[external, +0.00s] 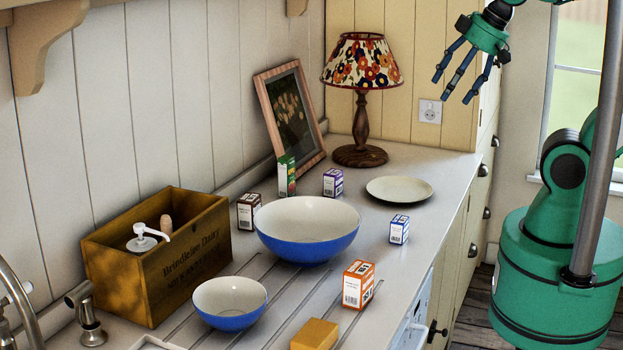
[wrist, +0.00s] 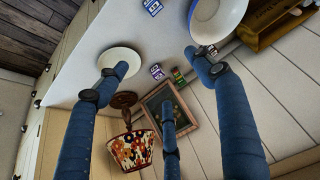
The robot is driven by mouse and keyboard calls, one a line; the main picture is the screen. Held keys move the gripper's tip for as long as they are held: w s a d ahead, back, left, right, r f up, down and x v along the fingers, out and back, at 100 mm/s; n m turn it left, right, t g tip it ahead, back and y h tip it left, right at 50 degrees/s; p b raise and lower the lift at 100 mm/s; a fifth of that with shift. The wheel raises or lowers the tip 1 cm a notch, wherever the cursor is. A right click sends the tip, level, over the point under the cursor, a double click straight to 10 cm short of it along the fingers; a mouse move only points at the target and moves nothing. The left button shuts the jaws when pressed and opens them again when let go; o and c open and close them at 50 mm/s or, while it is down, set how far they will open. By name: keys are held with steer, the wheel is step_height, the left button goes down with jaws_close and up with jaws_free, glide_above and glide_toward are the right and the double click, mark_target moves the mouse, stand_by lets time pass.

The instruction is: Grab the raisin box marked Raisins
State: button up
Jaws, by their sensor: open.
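Several small boxes stand on the counter, and their lettering is too small to read, so I cannot tell which is marked Raisins. They are a brown box (external: 249,211), a green box (external: 286,176), a purple box (external: 333,182), a blue box (external: 399,229) and an orange box (external: 358,285). In the wrist view I see the blue box (wrist: 152,6), the purple box (wrist: 157,72) and the green box (wrist: 178,77). My gripper (external: 461,82) is open and empty, high above the counter's right side. Its spread blue fingers also show in the wrist view (wrist: 153,76).
A large blue-white bowl (external: 308,249) stands among the boxes. A smaller bowl (external: 229,318), a yellow block (external: 315,335) and a wooden crate (external: 150,290) are nearer. A plate (external: 399,190), lamp (external: 361,125) and leaning picture frame (external: 262,108) stand farther back.

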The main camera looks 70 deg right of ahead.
steer(key=shift+w, duration=0.1)
steer(key=g+p, duration=0.4)
steer(key=g, duration=0.2)
glide_above(334, 172)
step_height(334, 172, down, 20)
steer(key=shift+r+m, duration=0.15)
steer(key=shift+m, duration=0.25)
steer(key=shift+a, duration=0.1)
steer(key=shift+f, duration=4.3)
steer(key=shift+f, duration=0.1)
